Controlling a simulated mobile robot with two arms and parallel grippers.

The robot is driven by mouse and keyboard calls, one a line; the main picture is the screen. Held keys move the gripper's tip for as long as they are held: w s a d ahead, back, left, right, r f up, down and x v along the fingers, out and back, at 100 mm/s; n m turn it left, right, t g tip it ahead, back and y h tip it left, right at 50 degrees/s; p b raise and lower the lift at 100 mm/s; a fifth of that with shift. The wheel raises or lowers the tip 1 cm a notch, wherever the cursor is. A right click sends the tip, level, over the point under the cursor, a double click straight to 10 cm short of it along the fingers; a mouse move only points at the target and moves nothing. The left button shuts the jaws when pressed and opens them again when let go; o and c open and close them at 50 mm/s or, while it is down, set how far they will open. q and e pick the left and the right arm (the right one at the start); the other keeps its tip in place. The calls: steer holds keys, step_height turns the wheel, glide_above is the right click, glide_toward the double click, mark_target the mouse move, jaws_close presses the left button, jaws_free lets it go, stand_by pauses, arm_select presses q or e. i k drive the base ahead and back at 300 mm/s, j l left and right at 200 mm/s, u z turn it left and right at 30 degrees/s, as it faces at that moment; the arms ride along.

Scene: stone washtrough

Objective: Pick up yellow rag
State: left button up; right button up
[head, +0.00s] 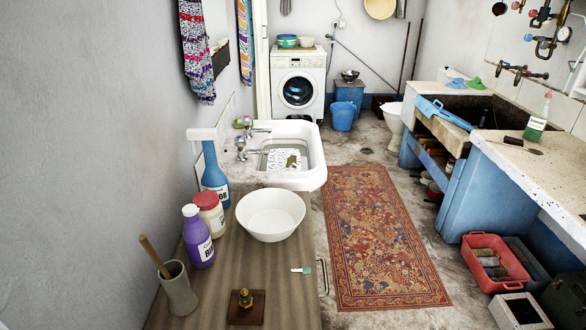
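I cannot make out a yellow rag in the head view. A blue cloth (455,84) and a green cloth (474,84) lie on the far rim of the stone washtrough (450,74) at the right. A small yellow-green item (239,123) sits at the back left of the white sink (313,174); it is too small to identify. Neither of my grippers is in view.
A wooden counter (225,290) at the left holds a white bowl (270,215), several bottles and a cup. A patterned rug (380,235) covers clear floor in the middle. A red crate (480,242) and a grey box (518,310) stand at the lower right.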

mark_target(292, 159)
steer(key=l+u, duration=0.1)
steer(key=l, duration=1)
steer(key=i+l+u, duration=0.1)
steer(key=l, duration=0.25)
steer(key=i+l, duration=0.2)
steer(key=l, duration=0.15)
steer(key=i+l+u, duration=0.15)
steer(key=l, duration=0.2)
steer(key=i+l, duration=0.1)
steer(key=l, duration=0.3)
steer(key=u, duration=0.05)
